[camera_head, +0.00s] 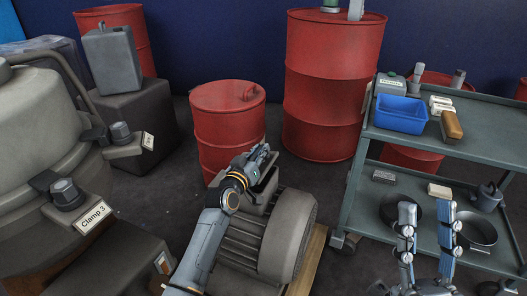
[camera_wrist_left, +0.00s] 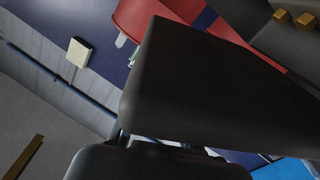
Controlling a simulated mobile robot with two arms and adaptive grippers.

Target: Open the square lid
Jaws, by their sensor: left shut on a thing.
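A grey motor (camera_head: 290,240) with a ribbed round body stands low in the middle of the head view. On top of it is a small grey square box (camera_head: 262,196), partly hidden by my left gripper. My left gripper (camera_head: 265,152) is at the top of this box, shut on the square lid, whose outline is mostly hidden by the fingers. In the left wrist view, dark finger shapes fill the middle, and the lid is hard to make out. My right gripper (camera_head: 428,212) has its two fingers apart, empty, in front of the cart.
Red drums (camera_head: 228,125) stand behind the motor. A grey cart (camera_head: 475,150) with a blue bin (camera_head: 400,114), small boxes and pans is at the right. A large grey vessel (camera_head: 35,130) with clamps fills the left. Dark floor is clear between vessel and motor.

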